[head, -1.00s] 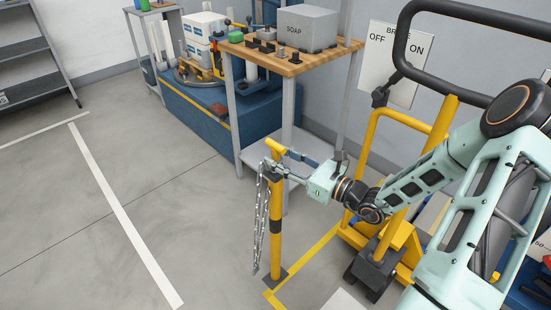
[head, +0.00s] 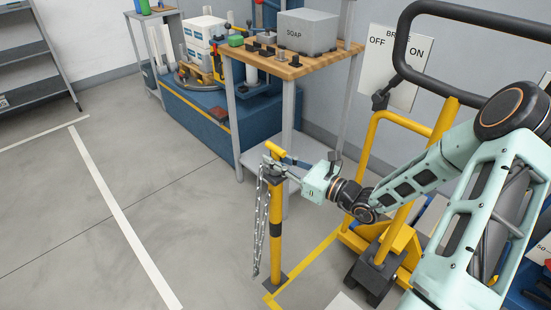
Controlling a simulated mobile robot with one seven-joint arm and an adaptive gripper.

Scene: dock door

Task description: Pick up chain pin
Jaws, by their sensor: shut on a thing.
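A yellow post (head: 276,215) with a black band stands upright on the floor. A chain (head: 262,215) hangs down along its left side from near the top. The chain pin's yellow handle (head: 275,147) shows just above the post top. My gripper (head: 279,164) reaches in from the right at the post top, with its fingers shut on the chain pin just below the handle. The pin's lower part is hidden by the fingers and post top, so I cannot tell how deep it sits.
A wooden-topped table (head: 297,71) with a grey SOAP box (head: 308,31) stands behind the post. A yellow hand truck (head: 400,235) stands to the right, under my arm. The floor left of the post is clear.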

